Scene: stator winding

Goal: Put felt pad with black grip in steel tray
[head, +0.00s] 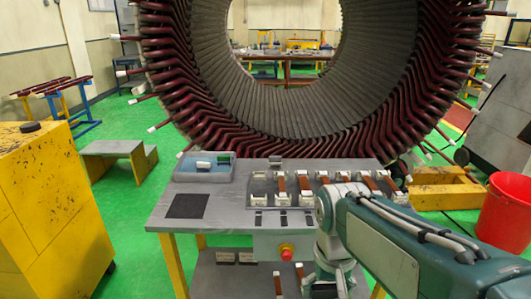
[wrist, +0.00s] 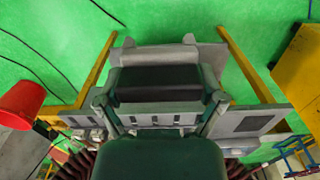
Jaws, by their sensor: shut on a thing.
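My gripper (head: 326,287) is low at the bottom edge of the head view, in front of the table, with its tips mostly cut off. In the wrist view, my gripper (wrist: 160,92) is shut on a dark bar with grey edges, which looks like the black grip of the felt pad (wrist: 160,76). Most of the pad is hidden, and its felt face cannot be made out. A shallow grey-blue tray (head: 229,172), which seems to be the steel tray, sits at the table's back left. It holds a small white piece and a green piece.
The grey table (head: 225,212) carries a dark square mat (head: 187,205) and a rack of brown bars with white ends (head: 305,183). A red button (head: 286,251) is on its front. The large stator (head: 170,95) stands close behind. A yellow cabinet (head: 45,210) is at left, a red bucket (head: 505,205) at right.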

